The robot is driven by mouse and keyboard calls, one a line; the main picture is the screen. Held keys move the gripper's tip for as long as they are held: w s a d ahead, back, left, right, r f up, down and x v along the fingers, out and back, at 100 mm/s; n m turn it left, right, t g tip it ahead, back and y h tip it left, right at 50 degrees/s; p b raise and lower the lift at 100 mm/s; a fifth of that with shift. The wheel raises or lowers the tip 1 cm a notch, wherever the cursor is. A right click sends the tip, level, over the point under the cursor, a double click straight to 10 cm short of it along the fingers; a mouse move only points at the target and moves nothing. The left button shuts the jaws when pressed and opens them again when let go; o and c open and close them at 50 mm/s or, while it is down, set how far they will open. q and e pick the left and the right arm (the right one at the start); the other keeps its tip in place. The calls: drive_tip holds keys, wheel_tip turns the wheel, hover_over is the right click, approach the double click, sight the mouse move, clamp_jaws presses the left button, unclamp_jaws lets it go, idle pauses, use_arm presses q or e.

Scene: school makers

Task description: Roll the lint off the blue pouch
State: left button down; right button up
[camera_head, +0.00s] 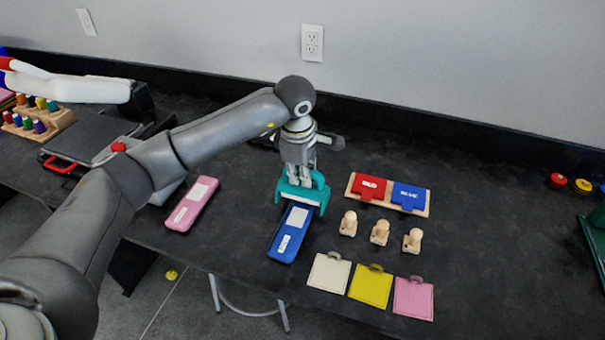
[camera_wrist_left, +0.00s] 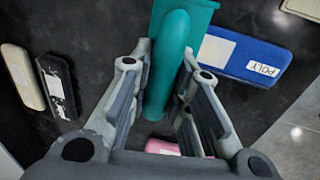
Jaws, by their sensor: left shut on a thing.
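The blue pouch (camera_head: 287,242) lies flat on the dark bench with white labels on it. In the left wrist view the blue pouch (camera_wrist_left: 262,62) is at the right, its label reading "POLY". My left gripper (camera_head: 299,181) is shut on a teal lint roller (camera_head: 319,193), over the far end of the pouch. In the left wrist view the roller's handle (camera_wrist_left: 172,65) runs between the fingers of my left gripper (camera_wrist_left: 168,80). The roller's head partly covers the pouch's end. I cannot tell whether they touch. My right gripper is out of view.
A pink pouch (camera_head: 192,204) lies to the left. To the right are a wooden tray (camera_head: 377,206) with red and blue pieces, several wooden pegs (camera_head: 380,233) and cream, yellow (camera_head: 371,286) and pink swatches. The bench's front edge is just before the blue pouch.

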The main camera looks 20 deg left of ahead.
use_arm(q)
wheel_tip(320, 180, up, 6)
drive_tip(key=shift+f+p, duration=0.2)
drive_tip(key=shift+p, duration=1)
drive_tip(key=shift+r, duration=0.1)
drive_tip(key=shift+s, duration=0.1)
